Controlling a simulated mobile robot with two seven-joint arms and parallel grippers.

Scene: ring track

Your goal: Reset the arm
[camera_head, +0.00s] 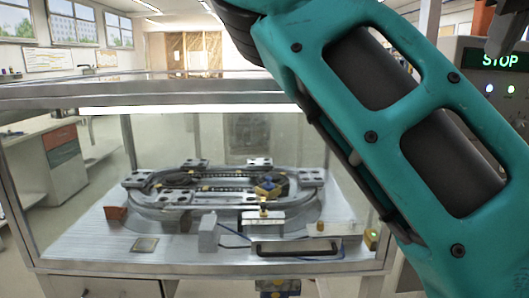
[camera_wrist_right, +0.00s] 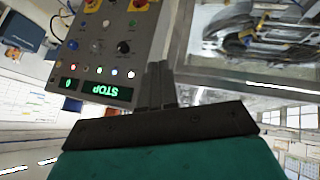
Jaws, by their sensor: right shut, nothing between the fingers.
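My right gripper (camera_wrist_right: 158,70) shows in the wrist view with its dark fingers together and nothing between them. It is in front of the grey control panel (camera_wrist_right: 108,48), beside the panel's edge; I cannot tell whether it touches. My teal right arm crosses the right half of the head view and hides part of the scene. The panel also shows at the right edge of the head view (camera_head: 490,72), with a green STOP display (camera_head: 500,61). My left gripper is in neither view.
A glazed case with a metal frame (camera_head: 180,268) stands ahead, holding an oval ring track (camera_head: 150,204). A black handle (camera_head: 297,247) is at its front. The wrist view shows a red and a yellow button on the panel. A bench (camera_head: 90,155) stands at left.

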